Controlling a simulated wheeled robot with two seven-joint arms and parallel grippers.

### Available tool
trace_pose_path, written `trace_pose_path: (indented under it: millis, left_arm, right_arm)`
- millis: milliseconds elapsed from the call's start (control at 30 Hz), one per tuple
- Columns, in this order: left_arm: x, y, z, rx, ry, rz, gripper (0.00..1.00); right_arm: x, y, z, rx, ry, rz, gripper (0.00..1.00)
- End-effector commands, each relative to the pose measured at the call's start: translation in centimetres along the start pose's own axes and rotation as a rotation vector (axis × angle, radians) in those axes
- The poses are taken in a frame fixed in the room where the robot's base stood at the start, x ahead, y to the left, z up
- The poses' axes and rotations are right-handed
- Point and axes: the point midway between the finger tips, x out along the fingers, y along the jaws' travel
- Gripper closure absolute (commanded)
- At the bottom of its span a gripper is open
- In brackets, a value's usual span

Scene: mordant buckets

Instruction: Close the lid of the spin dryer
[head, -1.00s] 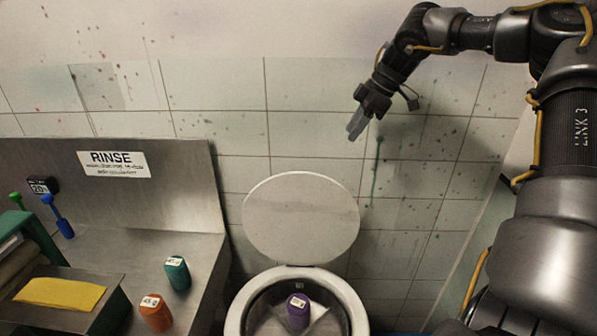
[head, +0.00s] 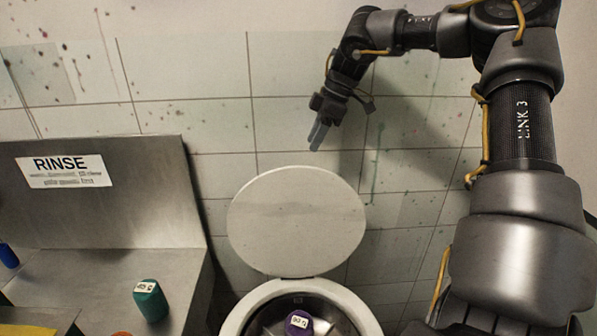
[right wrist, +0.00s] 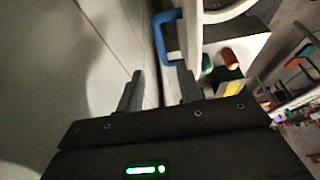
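The round white lid (head: 297,222) of the spin dryer stands raised on its hinge, leaning back near the tiled wall. The dryer's pale rim (head: 240,314) is below it, and the drum is open. My right gripper (head: 318,136) is just above the lid's top edge, pointing down, apart from it in the head view. In the right wrist view the fingers (right wrist: 160,84) are spread with nothing between them. That view also shows the lid edge-on (right wrist: 189,35), with a blue handle (right wrist: 162,42) on its wall side, ahead of the fingers. My left gripper is out of view.
A purple container (head: 298,322) is inside the drum. A steel counter with a RINSE sign (head: 63,171) stands at the left and holds a green container (head: 150,300). The tiled wall (head: 420,165) is close behind the lid and my right gripper.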

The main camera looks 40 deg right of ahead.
Motion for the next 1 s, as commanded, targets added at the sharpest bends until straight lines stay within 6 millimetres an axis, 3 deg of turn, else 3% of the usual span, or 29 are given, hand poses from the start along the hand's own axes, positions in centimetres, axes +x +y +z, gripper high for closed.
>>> trace_pose_path:
  millis: [500, 700, 1000]
  left_arm:
    - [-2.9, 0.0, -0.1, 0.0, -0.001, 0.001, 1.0]
    - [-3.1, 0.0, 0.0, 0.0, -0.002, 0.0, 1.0]
    - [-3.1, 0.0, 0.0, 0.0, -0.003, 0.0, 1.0]
  right_arm:
    - [8.4, -0.1, 0.0, 0.001, -0.001, -0.005, 0.64]
    - [9.9, -0.1, 0.0, 0.002, 0.001, -0.001, 0.64]
    - [10.1, -0.1, 0.0, 0.002, 0.001, -0.001, 0.66]
